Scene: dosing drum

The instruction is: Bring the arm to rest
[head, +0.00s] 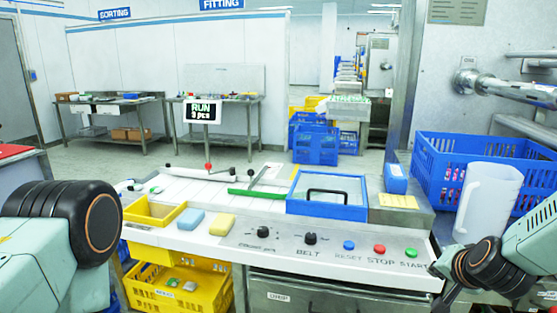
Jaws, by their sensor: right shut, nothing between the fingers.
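My right gripper (441,272) is small and dark at the lower right, by the right front corner of the white work counter (200,238), close to the green START button (408,251). It is shut and holds nothing. Part of my right arm hides the space behind it. My left arm comes in at the lower left, but its gripper is out of the picture.
The counter carries a blue-framed clear lid (347,209), a yellow bin (152,213), blue (190,219) and yellow (222,225) blocks, knobs and buttons. A white jug (487,202) and a blue crate (425,160) stand at right. A yellow crate (185,297) is below.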

